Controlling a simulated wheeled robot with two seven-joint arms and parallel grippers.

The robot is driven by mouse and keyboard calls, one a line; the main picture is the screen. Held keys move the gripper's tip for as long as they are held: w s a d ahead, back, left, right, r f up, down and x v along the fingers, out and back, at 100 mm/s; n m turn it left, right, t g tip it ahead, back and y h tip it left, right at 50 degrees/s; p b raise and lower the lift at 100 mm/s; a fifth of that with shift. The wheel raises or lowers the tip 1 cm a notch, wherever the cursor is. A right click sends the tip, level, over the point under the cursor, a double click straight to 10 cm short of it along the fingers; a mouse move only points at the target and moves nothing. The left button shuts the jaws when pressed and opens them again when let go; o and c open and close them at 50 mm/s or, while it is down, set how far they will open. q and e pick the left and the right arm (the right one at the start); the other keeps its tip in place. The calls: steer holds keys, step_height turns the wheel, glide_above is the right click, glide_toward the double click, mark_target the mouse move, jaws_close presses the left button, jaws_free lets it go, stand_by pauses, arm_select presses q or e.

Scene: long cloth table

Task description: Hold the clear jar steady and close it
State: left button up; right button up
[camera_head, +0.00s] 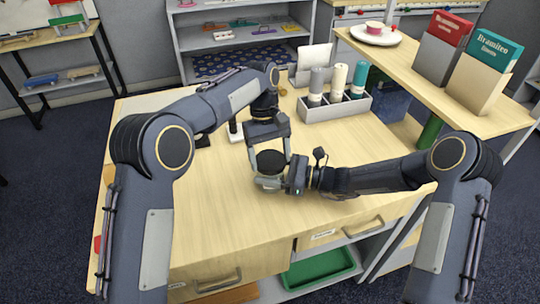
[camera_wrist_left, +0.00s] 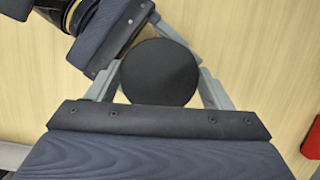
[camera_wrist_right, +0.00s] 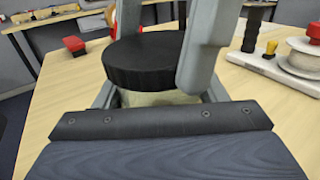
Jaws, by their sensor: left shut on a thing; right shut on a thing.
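The black round lid (camera_head: 270,161) sits at the top of the clear jar, near the middle of the wooden table. In the right wrist view the lid (camera_wrist_right: 146,60) looks level, with the pale see-through jar (camera_wrist_right: 158,98) directly below it. My left gripper (camera_head: 268,158) reaches down from above and is shut on the lid, which fills the space between its fingers in the left wrist view (camera_wrist_left: 158,72). My right gripper (camera_head: 268,182) comes in low from the right and is shut around the jar's body. I cannot tell whether the lid is fully seated.
A grey rack (camera_head: 345,107) with several bottles stands at the back right of the table. A white base with a spool (camera_wrist_right: 300,60) is near the jar. A red block (camera_wrist_right: 74,45) lies towards one edge. The table's front is clear.

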arm_select(q)
steer(key=shift+m, duration=0.4)
steer(key=o, duration=1)
steer(key=shift+r, duration=2.3)
